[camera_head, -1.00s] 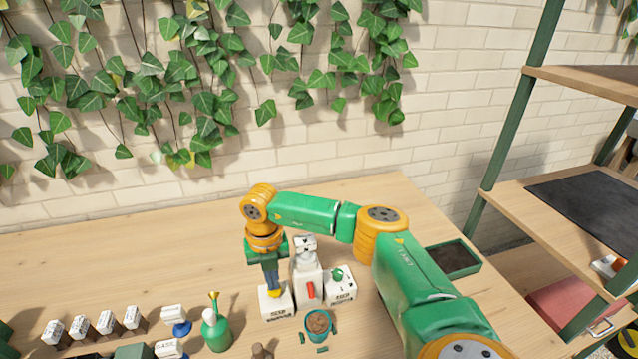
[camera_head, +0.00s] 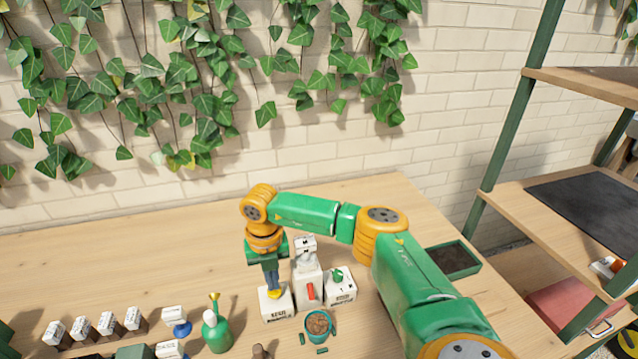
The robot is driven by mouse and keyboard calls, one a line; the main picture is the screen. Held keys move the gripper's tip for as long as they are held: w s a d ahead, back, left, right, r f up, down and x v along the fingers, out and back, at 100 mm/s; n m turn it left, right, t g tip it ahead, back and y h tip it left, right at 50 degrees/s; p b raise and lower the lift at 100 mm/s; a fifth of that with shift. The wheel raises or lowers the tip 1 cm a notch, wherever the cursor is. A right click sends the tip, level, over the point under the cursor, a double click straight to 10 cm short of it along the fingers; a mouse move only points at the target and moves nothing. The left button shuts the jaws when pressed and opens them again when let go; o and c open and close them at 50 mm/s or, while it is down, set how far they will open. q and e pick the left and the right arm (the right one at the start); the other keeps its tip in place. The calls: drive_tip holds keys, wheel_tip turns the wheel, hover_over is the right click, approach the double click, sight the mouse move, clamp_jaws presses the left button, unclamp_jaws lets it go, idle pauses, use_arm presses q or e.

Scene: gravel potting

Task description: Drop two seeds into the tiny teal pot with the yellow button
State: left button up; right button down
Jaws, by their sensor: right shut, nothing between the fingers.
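The tiny teal pot (camera_head: 320,325) stands upright near the table's front, filled with brown material. Two small green pieces lie by it, one to its left (camera_head: 302,338) and one in front (camera_head: 322,351). A white labelled box (camera_head: 276,307) stands behind and left of the pot, its label too small to read. My right gripper (camera_head: 273,290) points down onto the top of this box, shut and empty, its tips at the yellow button (camera_head: 275,295). The fingers partly cover the button, so I cannot tell if it is pressed. My left gripper is not in view.
A white dispenser with a red part (camera_head: 311,290) and a white box with a green knob (camera_head: 340,289) stand right of the gripper. A green bottle (camera_head: 216,332) and several labelled blocks are to the left. My right arm spans above the dispensers. The back table is clear.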

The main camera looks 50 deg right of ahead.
drive_tip(key=shift+f+b, duration=0.6)
drive_tip(key=shift+f, duration=0.35)
drive_tip(key=shift+r, duration=0.1)
drive_tip(key=shift+r+p, duration=1.25)
drive_tip(key=shift+r, duration=0.1)
wheel_tip(320, 180, up, 5)
drive_tip(key=p, duration=0.4)
drive_tip(key=shift+r+p, duration=0.15)
drive_tip(key=shift+p, duration=0.2)
drive_tip(key=shift+f, duration=0.2)
